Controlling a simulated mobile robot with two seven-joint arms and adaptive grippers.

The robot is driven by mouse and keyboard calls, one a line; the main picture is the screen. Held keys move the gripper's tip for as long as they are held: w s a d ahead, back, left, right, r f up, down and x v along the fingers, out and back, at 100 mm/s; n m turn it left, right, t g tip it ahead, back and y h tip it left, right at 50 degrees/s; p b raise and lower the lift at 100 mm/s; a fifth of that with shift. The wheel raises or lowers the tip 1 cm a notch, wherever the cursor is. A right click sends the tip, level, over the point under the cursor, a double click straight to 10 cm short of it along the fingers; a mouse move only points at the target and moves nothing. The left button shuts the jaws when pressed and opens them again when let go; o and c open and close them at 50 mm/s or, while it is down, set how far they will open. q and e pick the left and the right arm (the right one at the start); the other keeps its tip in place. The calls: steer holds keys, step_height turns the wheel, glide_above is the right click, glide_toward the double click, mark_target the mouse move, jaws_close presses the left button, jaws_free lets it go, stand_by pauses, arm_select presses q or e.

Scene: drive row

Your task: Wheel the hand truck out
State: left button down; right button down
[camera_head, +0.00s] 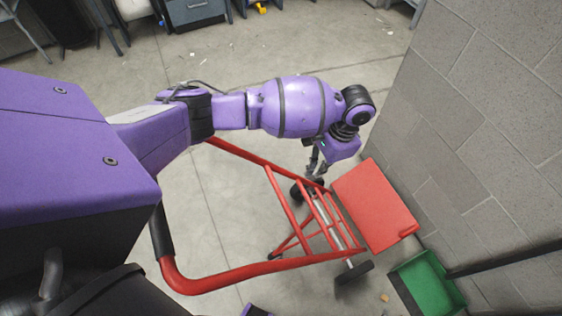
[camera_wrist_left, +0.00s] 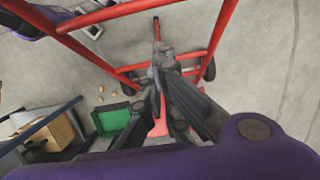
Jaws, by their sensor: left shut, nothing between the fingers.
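The red hand truck (camera_head: 285,195) leans back towards me in the head view, its looped handle with a dark grip low at the left. Its wheels are by the floor, and a flat red plate (camera_head: 375,205) is at its far end beside the wall. My left gripper (camera_head: 314,168) is above the frame near the truck's far end. It is shut and empty. In the left wrist view the fingers (camera_wrist_left: 158,75) are in front of the red tubes (camera_wrist_left: 175,68); I cannot tell whether they touch. My right gripper does not show.
A grey block wall (camera_head: 480,120) runs along the right. A green bin (camera_head: 425,285) stands close to the red plate. Dark cabinets (camera_head: 190,12) and chairs stand at the back. The concrete floor between them and the truck is mostly clear. A cardboard box (camera_wrist_left: 50,135) shows in the wrist view.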

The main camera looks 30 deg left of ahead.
arm_select(q)
steer(key=s+a+f, duration=0.3)
steer(key=s+f, duration=0.1)
steer(key=f, duration=0.5)
steer(key=shift+s+a+f, duration=0.15)
steer(key=shift+a+f, duration=0.05)
steer(key=shift+a, duration=0.05)
steer(key=shift+a, duration=0.1)
